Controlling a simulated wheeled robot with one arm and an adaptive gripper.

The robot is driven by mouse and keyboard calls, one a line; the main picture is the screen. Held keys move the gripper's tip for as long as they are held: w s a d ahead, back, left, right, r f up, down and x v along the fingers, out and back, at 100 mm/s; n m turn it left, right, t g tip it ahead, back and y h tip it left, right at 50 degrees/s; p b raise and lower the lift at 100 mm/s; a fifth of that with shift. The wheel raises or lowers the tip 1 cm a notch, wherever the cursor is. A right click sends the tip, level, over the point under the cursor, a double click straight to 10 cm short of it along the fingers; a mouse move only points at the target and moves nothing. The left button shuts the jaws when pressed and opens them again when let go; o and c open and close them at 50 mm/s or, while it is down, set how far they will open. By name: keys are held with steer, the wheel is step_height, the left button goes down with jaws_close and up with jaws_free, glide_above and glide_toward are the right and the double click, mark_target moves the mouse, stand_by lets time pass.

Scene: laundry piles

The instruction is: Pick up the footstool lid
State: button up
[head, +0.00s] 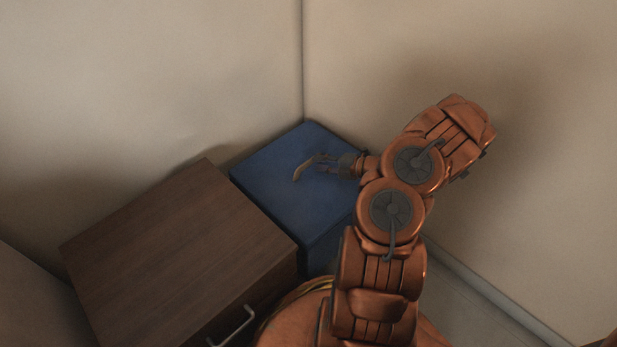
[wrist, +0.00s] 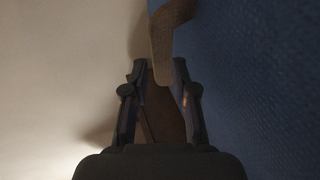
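The footstool is a blue box in the corner of the room, and its flat blue lid (head: 290,190) is on top. In the wrist view the lid's textured blue surface (wrist: 265,80) fills the right side. A curved tan strip (head: 304,172), perhaps a handle or strap, shows over the lid; it also shows in the wrist view (wrist: 168,40). My gripper (head: 322,164) is over the lid, reaching in from the right. In the wrist view its fingers (wrist: 160,66) are apart, and the strip's near end lies between or just beyond their tips. I cannot tell whether they touch it.
A brown wooden cabinet (head: 180,260) with a metal handle (head: 235,326) stands close beside the footstool on the left. Beige walls meet behind the footstool. Some bare floor (head: 465,300) shows at the lower right along the wall.

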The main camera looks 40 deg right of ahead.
mark_target(311, 163)
steer(key=b+x, duration=0.2)
steer(key=x, duration=0.2)
steer(key=shift+a+f, duration=0.2)
steer(key=shift+f, duration=0.05)
steer(key=shift+w+a+b, duration=0.1)
steer(key=shift+w+b, duration=0.15)
steer(key=shift+b, duration=0.05)
jaws_close()
